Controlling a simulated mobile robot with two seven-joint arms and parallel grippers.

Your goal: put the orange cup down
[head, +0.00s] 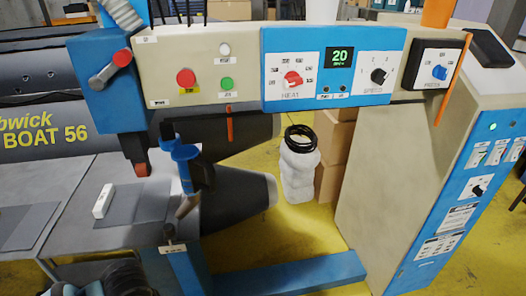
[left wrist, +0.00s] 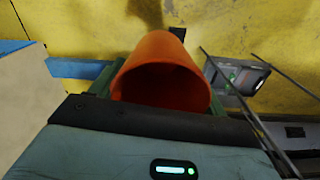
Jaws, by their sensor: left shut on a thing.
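The orange cup (left wrist: 160,70) is in the left wrist view, its dark open mouth facing the camera. My left gripper (left wrist: 160,95) is shut on it, with a green finger at each side of the cup. Yellow floor shows beyond the cup; I cannot tell how high it is held. In the head view, only part of my arm (head: 105,282) shows at the bottom left, and the held cup is not visible. My right gripper is in neither view.
A large machine with a control panel (head: 333,65) spans the head view. A grey worktable (head: 125,215) at left holds a small white block (head: 103,201). An orange object (head: 438,14), cut off by the frame, stands above the panel. Cardboard boxes (head: 333,150) stand behind.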

